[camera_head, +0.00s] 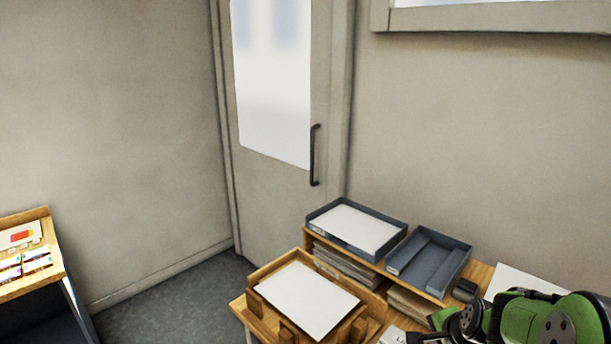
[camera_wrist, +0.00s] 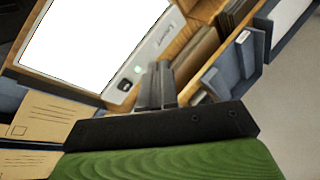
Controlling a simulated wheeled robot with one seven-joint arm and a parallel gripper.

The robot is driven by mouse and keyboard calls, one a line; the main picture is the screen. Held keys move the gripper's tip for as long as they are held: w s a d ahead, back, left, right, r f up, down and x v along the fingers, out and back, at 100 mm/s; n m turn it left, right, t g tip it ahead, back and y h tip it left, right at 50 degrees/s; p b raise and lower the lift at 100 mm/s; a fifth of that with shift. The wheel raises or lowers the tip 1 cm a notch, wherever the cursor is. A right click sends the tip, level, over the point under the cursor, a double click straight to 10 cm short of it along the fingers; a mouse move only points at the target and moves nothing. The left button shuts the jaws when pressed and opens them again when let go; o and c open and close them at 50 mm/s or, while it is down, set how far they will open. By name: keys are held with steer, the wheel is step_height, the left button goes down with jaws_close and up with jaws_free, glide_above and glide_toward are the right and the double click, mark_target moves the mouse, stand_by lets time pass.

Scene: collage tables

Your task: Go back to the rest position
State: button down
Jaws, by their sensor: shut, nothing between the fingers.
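My gripper (camera_wrist: 158,74) shows in the wrist view with its two dark fingers together and nothing between them. It is above a desk, beside the edge of a bright white panel (camera_wrist: 85,40) with a small green light on its frame. I cannot tell whether the fingers touch anything. In the head view, my green and black arm fills the lower right corner over the desk, and the fingertips cannot be made out there.
A wooden tray with a white sheet (camera_head: 308,300) lies on the desk. Blue-grey trays (camera_head: 430,262) sit on a wooden shelf behind it. Brown envelopes (camera_wrist: 45,120) lie left in the wrist view. A wooden stand (camera_head: 45,262) is far left, with open floor (camera_head: 170,302) between.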

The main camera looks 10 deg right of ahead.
steer(key=s+a+r+n, duration=0.9)
steer(key=a, duration=0.3)
steer(key=s+a+r+n, duration=0.2)
steer(key=s+a+n, duration=0.3)
steer(key=s, duration=0.6)
steer(key=n, duration=0.2)
steer(key=shift+s+r+n+g, duration=0.25)
steer(key=shift+r+n+g, duration=0.05)
steer(key=shift+r, duration=0.1)
